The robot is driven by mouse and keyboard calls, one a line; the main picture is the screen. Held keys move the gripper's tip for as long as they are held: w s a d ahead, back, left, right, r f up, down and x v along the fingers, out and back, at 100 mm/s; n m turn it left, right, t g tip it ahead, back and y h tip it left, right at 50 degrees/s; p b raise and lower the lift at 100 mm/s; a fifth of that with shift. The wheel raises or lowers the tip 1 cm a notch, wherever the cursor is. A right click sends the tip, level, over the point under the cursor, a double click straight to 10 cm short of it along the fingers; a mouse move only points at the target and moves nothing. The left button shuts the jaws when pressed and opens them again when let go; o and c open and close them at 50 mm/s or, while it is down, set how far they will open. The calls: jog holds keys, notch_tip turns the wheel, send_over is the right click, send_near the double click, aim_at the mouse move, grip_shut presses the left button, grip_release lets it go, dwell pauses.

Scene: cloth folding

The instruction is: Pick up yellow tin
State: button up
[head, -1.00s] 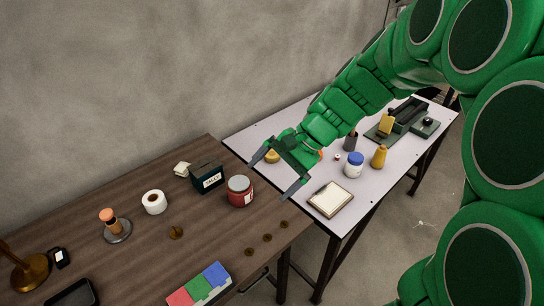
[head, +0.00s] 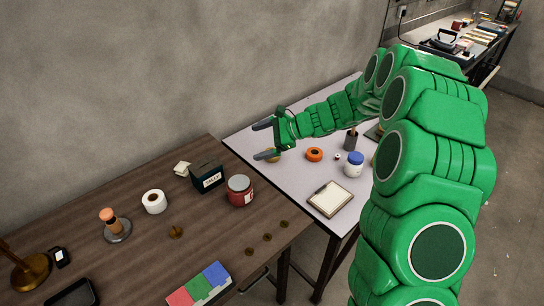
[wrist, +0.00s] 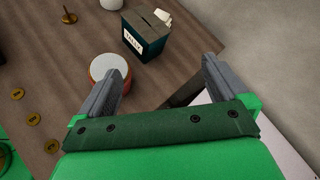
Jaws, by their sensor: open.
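A small round yellow tin (head: 274,158) sits on the white table (head: 248,148) in the head view, near its left end. It is mostly hidden behind my gripper's lower finger. My gripper (head: 264,140) is open and empty, its fingers pointing left; it looks to be above the tin, but I cannot tell the height gap. In the wrist view my gripper (wrist: 160,72) shows both fingers spread with nothing held, and the yellow tin is not seen there.
A red tin with a grey lid (head: 240,192) and a dark tally box (head: 207,176) stand on the brown table (head: 140,255). A wall runs behind.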

jog(key=w+d+f+m+t, duration=0.2)
jog(key=w+d+f+m, duration=0.1)
jog(key=w+f, duration=0.3)
jog(key=w+d+f+m+t, duration=0.2)
jog(key=w+f+m, duration=0.2)
jog(key=w+f, duration=0.2)
jog(key=w+d+f+m+t+h, duration=0.1)
jog(key=w+d+f+m+t, duration=0.1)
jog(key=w+f, duration=0.4)
jog(key=shift+d+f+m, duration=0.4)
jog(key=shift+f, duration=0.45)
jog(key=shift+d+f+m, duration=0.4)
jog(key=shift+f, duration=0.45)
jog(key=shift+a+f, duration=0.1)
jog(key=shift+f, duration=0.05)
jog(key=shift+x, duration=1.3)
jog(key=x, duration=0.3)
jog(key=shift+s+a, duration=0.15)
jog(key=shift+a, duration=0.05)
jog(key=shift+x, duration=0.85)
jog(key=c, duration=1.2)
